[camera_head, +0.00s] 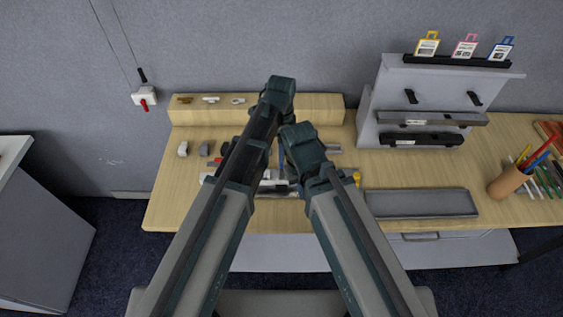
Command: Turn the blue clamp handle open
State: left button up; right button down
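I cannot make out a blue clamp handle; my two arms cover the middle of the wooden bench (160,205). A small red part (217,160) and pale metal pieces (272,186) show around and between the arms, partly hidden. A small yellow part (357,179) shows just right of my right arm. My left arm rises from the lower left and my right arm from the lower right, their upper joints close together over the bench. I cannot make out either gripper's fingers.
A raised wooden ledge (315,108) runs along the back. A grey rack (385,95) with tags stands right of centre. A grey tray (420,204) lies in front of it. A pen cup (506,182) stands far right. A red-handled wall box (145,97) hangs back left.

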aim_at(281, 165)
pick_arm(q)
notch_tip(281, 165, down, 6)
jog(key=b, duration=0.4)
jog(key=shift+b, duration=0.4)
jog(key=shift+r, duration=0.1)
jog(key=c, duration=1.3)
